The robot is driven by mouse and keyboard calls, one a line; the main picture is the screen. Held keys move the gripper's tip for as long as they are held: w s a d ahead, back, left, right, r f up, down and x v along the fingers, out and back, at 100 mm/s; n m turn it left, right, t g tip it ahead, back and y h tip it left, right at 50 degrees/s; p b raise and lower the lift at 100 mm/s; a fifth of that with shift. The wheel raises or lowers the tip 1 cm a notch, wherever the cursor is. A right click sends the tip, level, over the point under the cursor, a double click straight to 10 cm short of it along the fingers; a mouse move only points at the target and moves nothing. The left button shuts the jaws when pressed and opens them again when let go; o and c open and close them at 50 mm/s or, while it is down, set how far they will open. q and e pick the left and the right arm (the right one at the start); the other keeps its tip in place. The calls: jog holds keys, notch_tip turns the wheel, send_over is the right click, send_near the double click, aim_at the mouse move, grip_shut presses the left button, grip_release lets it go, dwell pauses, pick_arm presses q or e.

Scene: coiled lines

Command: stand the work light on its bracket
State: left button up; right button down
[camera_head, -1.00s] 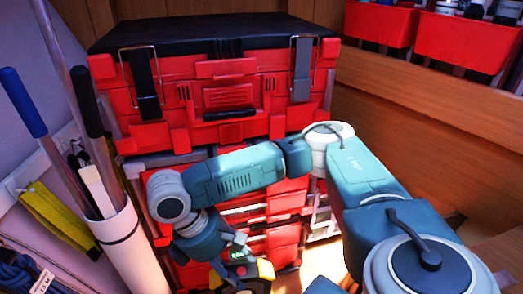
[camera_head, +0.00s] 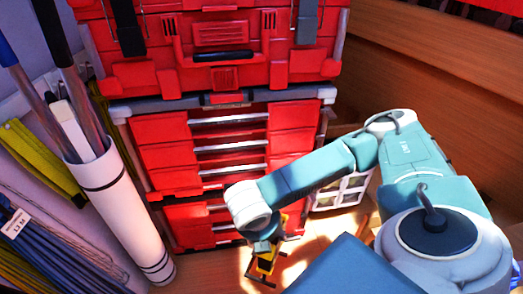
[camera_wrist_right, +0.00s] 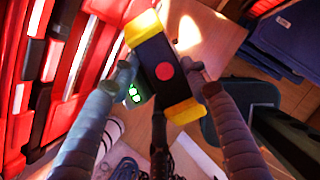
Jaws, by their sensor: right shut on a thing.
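The work light (camera_wrist_right: 150,51) is a black block with yellow ends and a red round spot on the face shown in the right wrist view. My right gripper (camera_wrist_right: 163,78) is shut on it, one finger at each side. In the head view the work light (camera_head: 266,262) hangs below my right wrist, in front of the red drawer stack and over the sunlit floor. Thin dark bars at its lower end may be its bracket; I cannot tell whether they touch the floor. My left gripper is not in view.
A red drawer stack (camera_head: 160,165) stands behind the light. A white tube (camera_head: 112,205) holding poles and coiled cables (camera_head: 40,250) are at the left. A white crate (camera_head: 342,190) stands right of the drawers. Some sunlit floor (camera_head: 310,250) is clear.

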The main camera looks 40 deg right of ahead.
aim_at(260, 257)
notch_tip(260, 257, down, 16)
jog(key=shift+a+f, duration=0.15)
dwell(0.4)
jog(key=shift+f, duration=0.15)
jog(key=c, duration=0.9)
grip_release()
jog(key=shift+f, duration=0.1)
jog(key=v, duration=1.2)
jog(key=shift+s+r, duration=0.1)
jog(key=shift+r, duration=0.15)
